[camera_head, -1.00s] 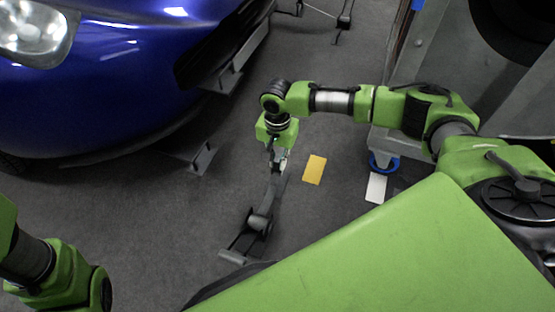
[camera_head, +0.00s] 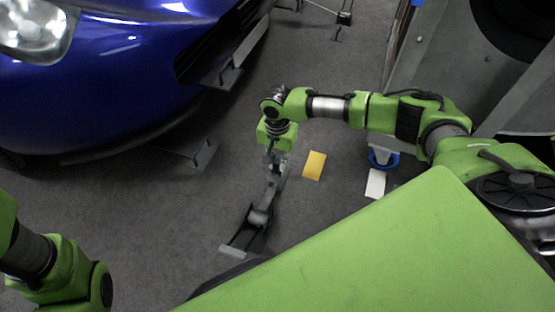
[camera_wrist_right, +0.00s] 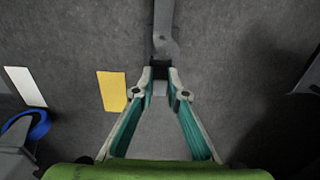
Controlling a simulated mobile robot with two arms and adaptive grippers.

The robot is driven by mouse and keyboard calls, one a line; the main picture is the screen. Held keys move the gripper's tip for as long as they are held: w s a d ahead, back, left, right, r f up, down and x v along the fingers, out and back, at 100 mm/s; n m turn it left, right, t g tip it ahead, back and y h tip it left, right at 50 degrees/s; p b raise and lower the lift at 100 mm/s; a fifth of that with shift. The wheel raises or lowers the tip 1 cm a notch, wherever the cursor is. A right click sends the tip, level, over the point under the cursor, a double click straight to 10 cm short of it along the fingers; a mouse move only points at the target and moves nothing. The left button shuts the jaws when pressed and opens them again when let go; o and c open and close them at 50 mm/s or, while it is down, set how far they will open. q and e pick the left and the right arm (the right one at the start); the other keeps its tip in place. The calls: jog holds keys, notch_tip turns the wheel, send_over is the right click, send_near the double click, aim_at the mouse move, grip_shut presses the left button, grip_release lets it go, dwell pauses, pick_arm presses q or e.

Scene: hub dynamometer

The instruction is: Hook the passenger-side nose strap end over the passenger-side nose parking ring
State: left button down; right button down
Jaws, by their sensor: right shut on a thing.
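My right gripper (camera_head: 276,164) points down at the floor in the middle of the head view. It is shut on the upper end of a dark grey strap (camera_head: 270,193). The strap runs down and left past a ratchet-like lump (camera_head: 259,217) to a dark floor frame. I cannot make out the nose parking ring. My left gripper is out of view; only its green arm shows at the lower left.
A blue car's nose (camera_head: 110,80) fills the upper left. Grey brackets (camera_head: 203,155) stick out beneath it.

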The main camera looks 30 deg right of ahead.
jog(key=shift+f, duration=0.15)
jog(key=c, duration=1.9)
grip_release()
notch_tip(320, 180, up, 12)
